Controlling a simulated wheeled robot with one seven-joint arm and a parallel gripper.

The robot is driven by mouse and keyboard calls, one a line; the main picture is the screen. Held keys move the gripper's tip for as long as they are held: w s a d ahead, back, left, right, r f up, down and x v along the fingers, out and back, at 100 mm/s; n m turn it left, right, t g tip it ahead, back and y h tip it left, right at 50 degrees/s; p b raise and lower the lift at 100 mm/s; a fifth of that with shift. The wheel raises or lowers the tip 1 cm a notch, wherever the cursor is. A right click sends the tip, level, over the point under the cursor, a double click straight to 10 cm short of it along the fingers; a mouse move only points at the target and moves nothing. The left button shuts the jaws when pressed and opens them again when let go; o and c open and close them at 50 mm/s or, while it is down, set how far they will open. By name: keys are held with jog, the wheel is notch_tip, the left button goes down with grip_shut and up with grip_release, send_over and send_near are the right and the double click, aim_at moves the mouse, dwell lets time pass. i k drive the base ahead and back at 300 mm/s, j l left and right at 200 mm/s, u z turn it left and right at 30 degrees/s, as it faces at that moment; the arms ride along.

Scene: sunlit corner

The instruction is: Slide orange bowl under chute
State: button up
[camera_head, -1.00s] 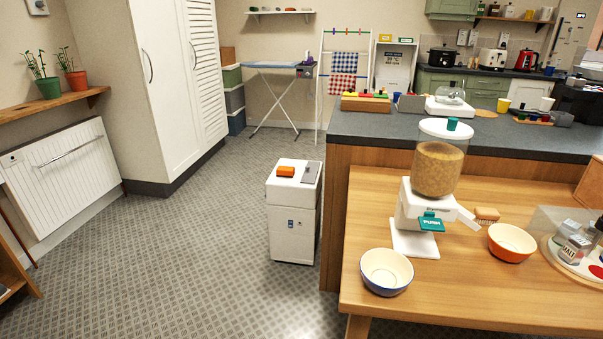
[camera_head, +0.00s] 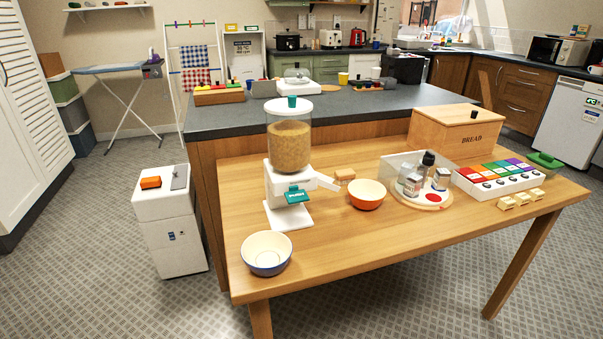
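The orange bowl (camera_head: 367,195) stands upright on the wooden table (camera_head: 330,240), right of the cereal dispenser (camera_head: 289,148). It looks empty, with a cream inside. The bowl sits a little right of the chute's end. A blue bowl (camera_head: 267,253) with a cream inside stands at the table's front left. My gripper is not in view.
A small brown block (camera_head: 344,176) lies behind the chute. A round tray (camera_head: 426,203) with shakers and a clear screen stands right of the orange bowl. A bread box (camera_head: 465,133) and a colored-lid organizer (camera_head: 500,180) are farther right. The table front is clear.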

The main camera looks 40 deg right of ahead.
aim_at(364, 194)
jog(key=l+z, duration=0.25)
jog(key=l, duration=0.3)
jog(key=l+z, duration=0.3)
jog(key=l, duration=0.25)
jog(key=i+l+z, duration=0.1)
jog(key=l+z, duration=0.15)
jog(key=l, duration=0.3)
jog(key=i+l+z, duration=0.1)
jog(key=l+z, duration=0.15)
jog(key=l, duration=0.25)
jog(key=i+j, duration=0.15)
jog(key=j, duration=0.15)
